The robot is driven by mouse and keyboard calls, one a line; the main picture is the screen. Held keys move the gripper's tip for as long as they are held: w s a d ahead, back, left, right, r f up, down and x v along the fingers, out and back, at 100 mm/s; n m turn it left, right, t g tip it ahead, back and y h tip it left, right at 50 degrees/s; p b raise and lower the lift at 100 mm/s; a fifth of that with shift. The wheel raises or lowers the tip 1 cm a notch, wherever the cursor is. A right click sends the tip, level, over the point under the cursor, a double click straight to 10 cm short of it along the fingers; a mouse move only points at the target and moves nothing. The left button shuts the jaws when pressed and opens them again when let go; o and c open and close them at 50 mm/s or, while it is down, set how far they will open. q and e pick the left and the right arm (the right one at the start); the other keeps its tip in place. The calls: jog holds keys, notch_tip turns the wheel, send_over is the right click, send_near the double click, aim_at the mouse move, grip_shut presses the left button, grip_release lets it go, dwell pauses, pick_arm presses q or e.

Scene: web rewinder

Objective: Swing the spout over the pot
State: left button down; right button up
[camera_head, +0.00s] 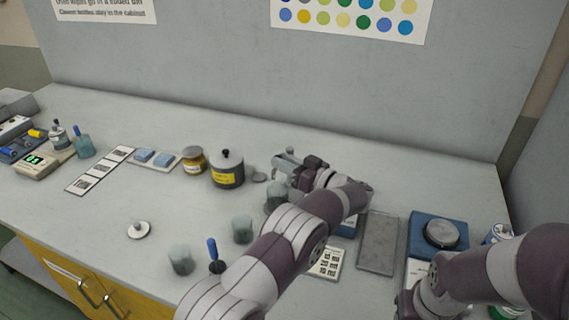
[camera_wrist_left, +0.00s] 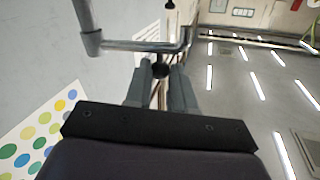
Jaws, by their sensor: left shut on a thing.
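The dark grey pot (camera_head: 228,176) with a yellow label and a black knob stands on the bench left of my left gripper (camera_head: 291,169). The metal spout (camera_head: 286,157) shows in part just beyond the gripper, to the right of the pot. In the left wrist view the spout (camera_wrist_left: 135,45) is a bent metal tube crossing above the fingers. My left gripper (camera_wrist_left: 160,82) is shut on a dark round knob (camera_wrist_left: 160,70) at the spout. The spout's base is hidden.
A grey tray (camera_head: 378,243) and a blue scale (camera_head: 437,236) are at right. The back wall is close behind.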

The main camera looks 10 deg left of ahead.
pick_arm(q)
jog(key=shift+r, duration=0.15)
jog(key=c, duration=1)
grip_release()
jog(key=shift+o, duration=0.2)
jog(key=b+v, duration=0.1)
jog(key=v, duration=1.1)
jog(key=shift+d, duration=0.3)
